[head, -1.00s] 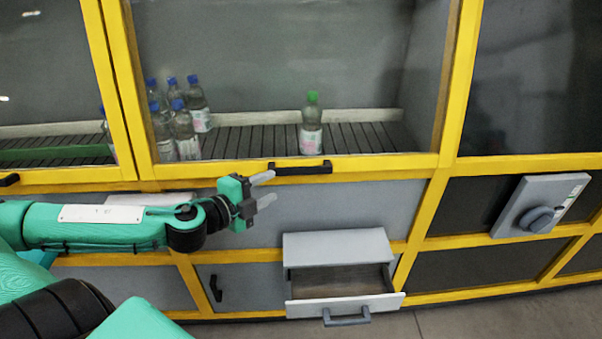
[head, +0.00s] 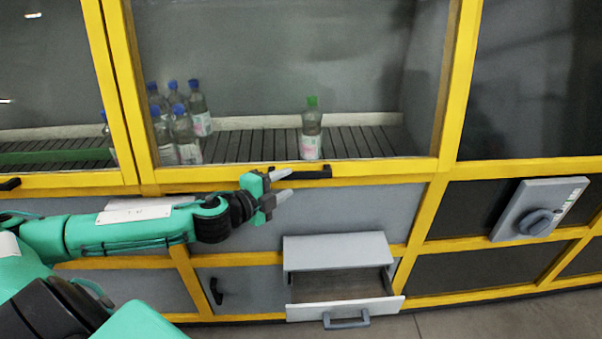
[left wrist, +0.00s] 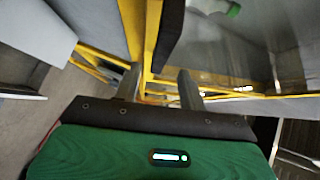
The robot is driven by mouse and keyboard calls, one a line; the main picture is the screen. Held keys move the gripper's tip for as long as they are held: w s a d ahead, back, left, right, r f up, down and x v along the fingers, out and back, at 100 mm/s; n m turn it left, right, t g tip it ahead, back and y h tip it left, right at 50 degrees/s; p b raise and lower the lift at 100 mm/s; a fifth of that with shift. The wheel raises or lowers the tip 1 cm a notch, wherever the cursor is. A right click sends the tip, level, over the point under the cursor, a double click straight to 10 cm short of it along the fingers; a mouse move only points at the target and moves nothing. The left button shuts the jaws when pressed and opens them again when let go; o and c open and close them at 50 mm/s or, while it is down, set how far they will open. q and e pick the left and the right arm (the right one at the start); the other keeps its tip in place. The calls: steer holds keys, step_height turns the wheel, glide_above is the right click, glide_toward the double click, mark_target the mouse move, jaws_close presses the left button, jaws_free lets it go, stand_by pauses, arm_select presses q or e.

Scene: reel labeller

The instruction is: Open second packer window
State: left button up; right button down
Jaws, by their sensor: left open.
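The packer window (head: 270,70) is a large glass pane in a yellow frame, and it looks shut. Its black bar handle (head: 312,172) sits on the lower yellow rail. My left gripper (head: 284,184) is open at the handle's left end, with its fingertips close beside it; I cannot tell whether they touch. In the left wrist view, a dark bar that looks like the handle (left wrist: 167,35) shows ahead of the gap between my two fingers (left wrist: 160,88). The fingers partly hide the handle's left end in the head view. My right gripper is not in view.
Behind the glass, a green-capped bottle (head: 312,130) and several blue-capped bottles (head: 180,122) stand on a slatted conveyor (head: 250,145). Below, a grey drawer (head: 345,307) stands open. A panel with a rotary knob (head: 538,222) is at right. Another window with a handle (head: 10,184) is at left.

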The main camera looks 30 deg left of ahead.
mark_target(300, 176)
arm_select(q)
steer(key=p+x, duration=0.2)
steer(key=x, duration=0.3)
steer(key=shift+w+d+r, duration=0.1)
steer(key=shift+w, duration=0.15)
steer(key=shift+w+d+f, duration=0.15)
steer(key=shift+w+f, duration=0.1)
steer(key=shift+w, duration=0.3)
jaws_close()
